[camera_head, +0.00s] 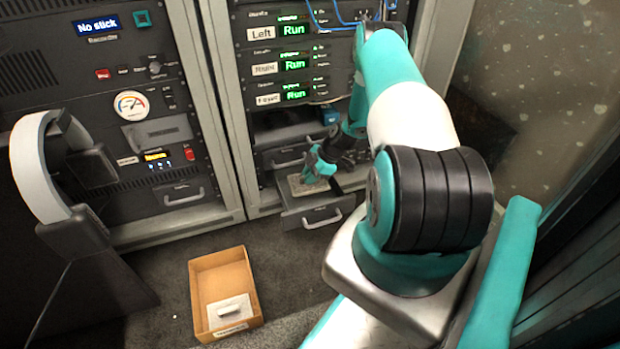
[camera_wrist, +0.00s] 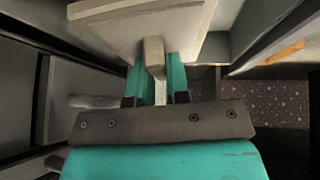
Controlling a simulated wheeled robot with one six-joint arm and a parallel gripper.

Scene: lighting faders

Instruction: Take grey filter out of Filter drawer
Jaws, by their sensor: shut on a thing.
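The grey filter (camera_wrist: 112,18) is a flat, pale plate with a small block-shaped tab (camera_wrist: 154,54) in the wrist view. My gripper (camera_wrist: 158,78) is shut on that tab, with a teal finger on each side of it. In the head view the filter (camera_head: 306,185) shows as a pale plate at the pulled-out lower drawer (camera_head: 318,216), with my gripper (camera_head: 320,164) at its far edge. I cannot tell whether the plate touches the drawer floor. My gripper and arm hide part of the drawer's right side.
Another drawer (camera_head: 288,160) sits just above, in the rack below the units reading Run. An open cardboard box (camera_head: 253,283) with a small pale item inside stands on the floor in front. A headset (camera_head: 40,170) is at the left. The floor around the box is clear.

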